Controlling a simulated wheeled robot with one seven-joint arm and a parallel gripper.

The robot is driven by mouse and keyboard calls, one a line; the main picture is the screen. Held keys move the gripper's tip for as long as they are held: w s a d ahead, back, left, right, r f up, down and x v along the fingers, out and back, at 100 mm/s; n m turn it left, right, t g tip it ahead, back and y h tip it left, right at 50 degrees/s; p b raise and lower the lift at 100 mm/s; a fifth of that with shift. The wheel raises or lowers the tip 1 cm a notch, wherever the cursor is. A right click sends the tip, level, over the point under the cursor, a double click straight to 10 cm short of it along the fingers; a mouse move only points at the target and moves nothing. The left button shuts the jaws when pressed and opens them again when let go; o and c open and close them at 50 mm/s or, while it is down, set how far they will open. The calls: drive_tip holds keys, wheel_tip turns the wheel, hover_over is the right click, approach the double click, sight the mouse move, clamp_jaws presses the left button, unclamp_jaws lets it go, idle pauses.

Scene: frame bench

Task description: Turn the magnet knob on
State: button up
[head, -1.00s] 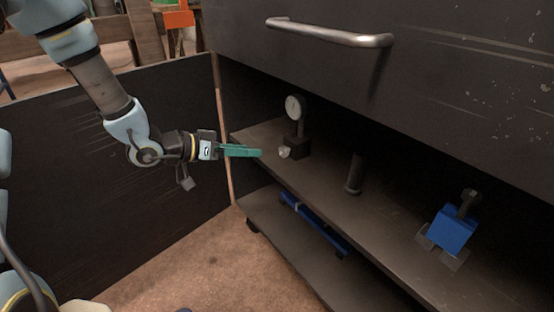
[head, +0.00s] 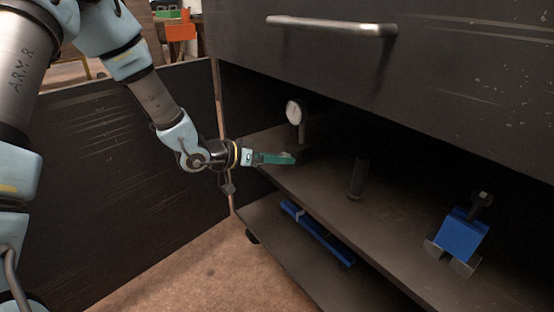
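A dial gauge with a round pale face (head: 293,113) stands on the upper shelf at the left, on a dark block-like base. The knob was visible as a small pale round shape at the front of that base a second ago. Now it is mostly hidden behind my gripper (head: 292,158), with only a small pale bit above the fingers. My gripper has green fingers, points right and lies in front of the base. I cannot tell whether it touches the knob, or whether the fingers are parted.
A dark cylinder (head: 357,180) stands on the upper shelf (head: 395,222) right of the gauge. A blue vise-like tool (head: 461,236) sits further right. A long blue object (head: 317,232) lies on the lower shelf. A drawer with a metal handle (head: 330,27) overhangs the shelf.

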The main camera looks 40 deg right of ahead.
clamp_jaws()
idle(0.3)
idle(0.4)
drive_tip(key=shift+s+f+m+t+b, duration=0.15)
drive_tip(key=shift+m+t+b, duration=0.55)
drive_tip(key=shift+m+b, duration=0.4)
drive_tip(key=m+t+b, duration=0.2)
drive_tip(key=b, duration=0.2)
drive_tip(key=shift+s+f, duration=0.1)
drive_tip(key=shift+f, duration=0.05)
drive_tip(key=m+t+b, duration=0.1)
drive_tip(key=b, duration=0.1)
drive_tip(key=shift+m+b, duration=0.35)
drive_tip(key=shift+m, duration=0.05)
drive_tip(key=shift+r+m+b, duration=0.2)
drive_tip(key=shift+m+b, duration=0.3)
drive_tip(key=shift+b, duration=0.45)
drive_tip(key=shift+t+h, duration=0.3)
drive_tip(key=shift+t, duration=0.1)
